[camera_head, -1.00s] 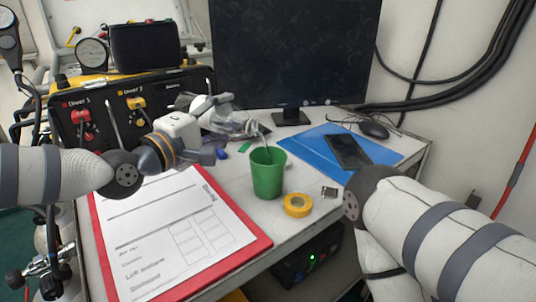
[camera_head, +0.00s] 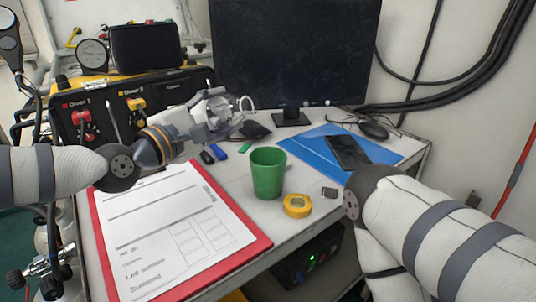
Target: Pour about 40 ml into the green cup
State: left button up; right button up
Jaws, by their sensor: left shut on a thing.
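The green cup (camera_head: 268,176) stands upright on the white desk near its front edge. Its inside is in shade, and I cannot tell how much liquid is in it. My left gripper (camera_head: 219,112) is up and left of the cup, shut on a clear container (camera_head: 222,122). The container is seen only in part behind the fingers, so its exact tilt and contents are hard to tell. It is apart from the cup, and no stream shows between them. My right arm comes in at the right, but its gripper is not in view.
A yellow tape roll (camera_head: 297,206) sits close in front of the cup. A red clipboard (camera_head: 262,243) with paper lies at the left. A blue folder (camera_head: 386,150) with a dark phone (camera_head: 347,152) lies at the right. The monitor (camera_head: 294,50) stands behind.

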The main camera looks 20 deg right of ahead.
pick_arm(q)
jog(key=shift+s+d+f+n, duration=0.15)
jog(key=shift+f+n, duration=0.45)
jog(key=shift+f, duration=0.3)
jog(key=shift+r, duration=0.35)
pick_arm(e)
jog(key=shift+s+f, duration=0.5)
jog(key=shift+s, duration=0.05)
